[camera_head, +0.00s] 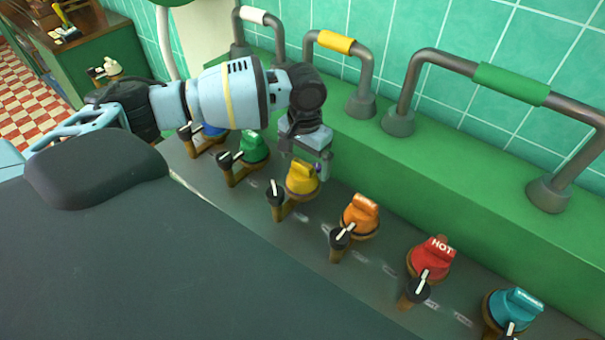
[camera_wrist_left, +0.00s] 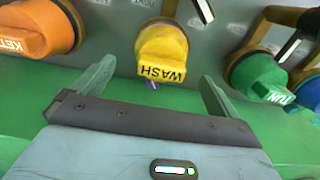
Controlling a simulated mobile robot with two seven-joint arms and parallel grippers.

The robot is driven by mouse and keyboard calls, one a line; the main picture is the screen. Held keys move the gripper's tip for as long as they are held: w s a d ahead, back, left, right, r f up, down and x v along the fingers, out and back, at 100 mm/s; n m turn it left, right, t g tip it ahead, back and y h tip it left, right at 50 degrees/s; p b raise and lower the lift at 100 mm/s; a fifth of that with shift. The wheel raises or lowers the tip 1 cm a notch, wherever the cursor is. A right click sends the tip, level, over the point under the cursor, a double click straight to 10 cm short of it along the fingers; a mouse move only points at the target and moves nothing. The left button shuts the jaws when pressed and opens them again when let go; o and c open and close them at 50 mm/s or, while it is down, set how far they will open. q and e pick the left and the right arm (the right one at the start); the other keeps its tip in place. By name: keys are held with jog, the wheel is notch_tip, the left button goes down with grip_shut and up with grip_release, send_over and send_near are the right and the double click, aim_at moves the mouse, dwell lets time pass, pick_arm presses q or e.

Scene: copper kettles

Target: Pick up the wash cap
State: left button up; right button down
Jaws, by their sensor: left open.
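The wash cap (camera_head: 302,180) is a yellow knob-shaped cap in the row on the grey counter. In the left wrist view the yellow cap (camera_wrist_left: 162,55) shows the word WASH, upside down, and sits just beyond the fingertips, between their lines. My left gripper (camera_head: 306,162) is open and empty, above and just behind the cap in the head view. Its two fingers also show in the left wrist view (camera_wrist_left: 157,84), spread wider than the cap. I see no clear contact between fingers and cap. My right gripper is not in view.
Beside the wash cap stand a green cap (camera_head: 253,147) and an orange cap (camera_head: 361,215), with a red HOT cap (camera_head: 431,257) and a teal cap (camera_head: 512,308) farther right. Small black levers stand in front. Metal pipe handles (camera_head: 510,83) rise from the green ledge behind.

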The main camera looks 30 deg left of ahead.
aim_at(303, 173)
pick_arm(q)
jog(key=f, duration=0.4)
jog(key=shift+s+f, duration=0.25)
jog(key=shift+s, duration=0.15)
jog(key=c, duration=1)
notch_tip(303, 173, up, 10)
jog(key=shift+r+p, duration=0.1)
jog(key=shift+p, duration=0.25)
jog(key=shift+n, duration=0.4)
jog(key=s+d, duration=0.2)
jog(key=s, duration=0.1)
jog(key=s+d, duration=0.3)
jog(key=s, duration=0.1)
jog(key=s+d, duration=0.3)
jog(key=shift+s+d+r, duration=0.15)
jog(key=shift+s+r, duration=0.15)
jog(key=shift+r, duration=0.05)
